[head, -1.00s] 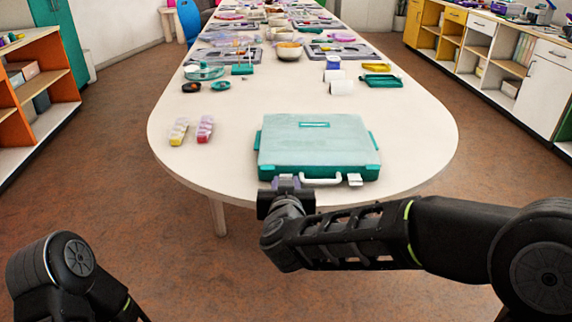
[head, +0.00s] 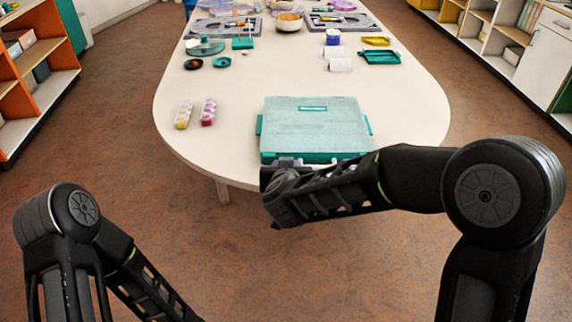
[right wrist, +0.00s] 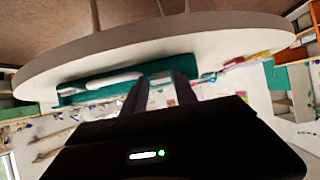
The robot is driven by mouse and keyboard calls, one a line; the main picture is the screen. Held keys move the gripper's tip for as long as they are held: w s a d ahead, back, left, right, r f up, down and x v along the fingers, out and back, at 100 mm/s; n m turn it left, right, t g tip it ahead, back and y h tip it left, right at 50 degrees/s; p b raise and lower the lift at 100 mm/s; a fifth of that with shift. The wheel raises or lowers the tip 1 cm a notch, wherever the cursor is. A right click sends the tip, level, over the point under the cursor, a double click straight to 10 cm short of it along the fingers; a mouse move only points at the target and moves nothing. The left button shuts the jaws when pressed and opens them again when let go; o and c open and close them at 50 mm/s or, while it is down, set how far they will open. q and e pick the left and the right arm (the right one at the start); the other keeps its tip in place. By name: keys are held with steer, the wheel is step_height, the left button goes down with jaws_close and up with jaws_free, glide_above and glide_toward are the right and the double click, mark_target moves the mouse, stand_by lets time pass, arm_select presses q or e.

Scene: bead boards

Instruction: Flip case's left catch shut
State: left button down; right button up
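The case (head: 313,128) is teal with a pale translucent lid, lying flat at the near edge of the table with its lid down. In the right wrist view the case (right wrist: 208,77) shows upside down, with its white handle (right wrist: 108,82). My right gripper (head: 284,163) is at the left part of the case's front side, where it hides the left catch in the head view. In the right wrist view its two fingers (right wrist: 161,90) stand apart, with a pale patch between them; I cannot tell the catch's position. My left arm is low at the left, its gripper out of frame.
Two small bead boxes, yellow (head: 184,114) and pink (head: 208,111), lie left of the case on the white table (head: 240,90). Teal and black dishes, white rolls and grey trays stand farther back. The table around the case is mostly clear.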

stand_by(0.3)
